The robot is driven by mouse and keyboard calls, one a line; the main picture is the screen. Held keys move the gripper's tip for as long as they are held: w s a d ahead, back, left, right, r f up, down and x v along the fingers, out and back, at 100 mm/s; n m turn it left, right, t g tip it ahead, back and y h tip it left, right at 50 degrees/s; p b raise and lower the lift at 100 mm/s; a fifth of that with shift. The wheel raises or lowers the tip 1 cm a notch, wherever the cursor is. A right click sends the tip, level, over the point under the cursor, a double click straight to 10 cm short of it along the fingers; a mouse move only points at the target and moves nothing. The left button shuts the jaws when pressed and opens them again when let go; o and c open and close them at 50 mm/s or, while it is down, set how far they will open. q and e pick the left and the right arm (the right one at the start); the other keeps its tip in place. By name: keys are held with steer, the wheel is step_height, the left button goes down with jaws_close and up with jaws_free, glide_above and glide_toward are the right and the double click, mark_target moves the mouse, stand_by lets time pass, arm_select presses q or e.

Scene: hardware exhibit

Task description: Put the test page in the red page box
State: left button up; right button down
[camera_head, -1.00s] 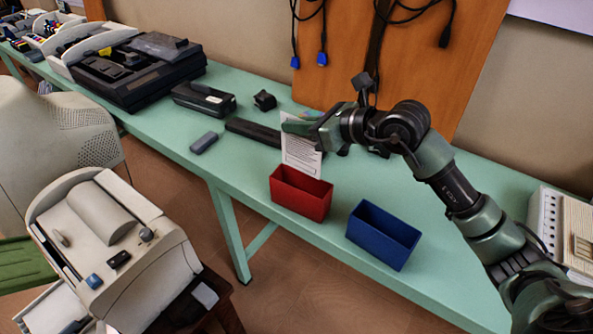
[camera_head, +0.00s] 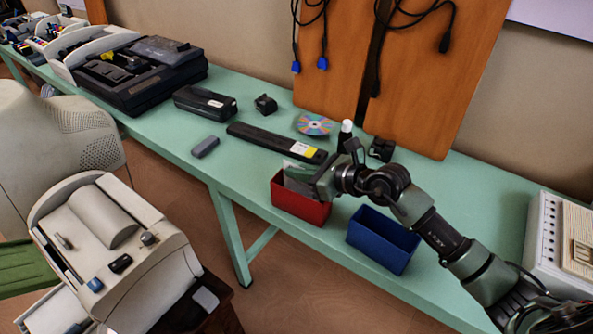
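The red page box (camera_head: 300,206) stands near the front edge of the green table, left of a blue box (camera_head: 383,240). My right gripper (camera_head: 300,175) is low over the red box, with its fingers at the box opening. Only a small pale part of the test page (camera_head: 294,184) shows by the fingers at the opening; the rest is hidden by the box wall. The fingers are small and partly covered, so I cannot tell whether they still grip the page. My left gripper is not in view.
Behind the red box lie a long black device (camera_head: 276,141), a disc (camera_head: 314,125) and a white-capped bottle (camera_head: 345,132). A grey block (camera_head: 205,147) lies left on the table. A pale panelled device (camera_head: 560,240) stands at the right. Bare table lies left of the red box.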

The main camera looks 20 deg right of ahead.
steer(key=c, duration=2.1)
jaws_free()
steer(key=shift+f, duration=0.15)
steer(key=o, duration=0.4)
steer(key=shift+r+b+v, duration=0.15)
steer(key=shift+b+v, duration=0.4)
steer(key=shift+v, duration=2.5)
steer(key=shift+r+b+v, duration=0.1)
steer(key=shift+b+v, duration=0.4)
steer(key=shift+v, duration=2.55)
steer(key=shift+w+a, duration=0.1)
